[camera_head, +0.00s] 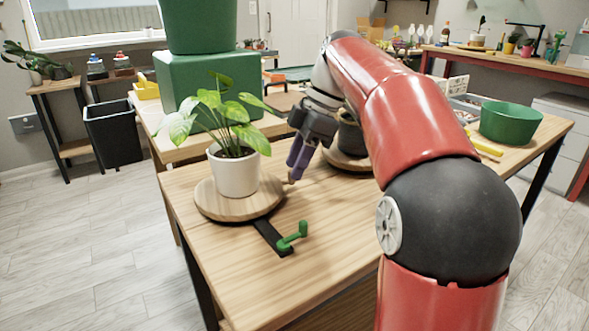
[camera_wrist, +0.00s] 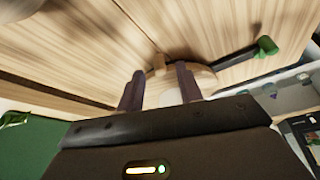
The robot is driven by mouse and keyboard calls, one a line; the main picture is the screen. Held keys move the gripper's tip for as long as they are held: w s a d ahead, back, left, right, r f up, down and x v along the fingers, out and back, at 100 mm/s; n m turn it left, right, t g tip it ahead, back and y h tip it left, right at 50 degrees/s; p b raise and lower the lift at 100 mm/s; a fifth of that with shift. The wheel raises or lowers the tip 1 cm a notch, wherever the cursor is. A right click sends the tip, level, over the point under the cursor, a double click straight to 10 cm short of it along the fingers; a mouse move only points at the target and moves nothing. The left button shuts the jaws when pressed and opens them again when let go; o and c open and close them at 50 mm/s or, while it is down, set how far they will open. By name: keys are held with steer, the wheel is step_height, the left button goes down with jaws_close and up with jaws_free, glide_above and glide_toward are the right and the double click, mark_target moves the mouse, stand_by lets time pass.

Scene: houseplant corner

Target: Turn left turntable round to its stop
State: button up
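The left turntable (camera_head: 218,208) is a round wooden disc on the table, bearing a white pot (camera_head: 237,176) with a leafy green plant. A small wooden peg (camera_head: 291,181) stands out at its right side. A black bar (camera_head: 268,236) with a green handle-like piece (camera_head: 293,236) lies at its front right. My gripper (camera_head: 299,160), with purple fingers, points down just above the peg. In the wrist view, the fingers of my gripper (camera_wrist: 158,84) are apart, with a wooden peg (camera_wrist: 158,63) between their tips and a gap visible; contact is unclear. A disc edge shows behind them.
A second wooden turntable (camera_head: 343,164) with a dark pot (camera_head: 351,135) stands behind my gripper, partly hidden by my arm. A large green box (camera_head: 205,85) is at the back left. A green bowl (camera_head: 510,122) is at the right. The table's front is mostly clear.

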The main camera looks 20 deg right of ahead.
steer(key=shift+x, duration=0.75)
jaws_close()
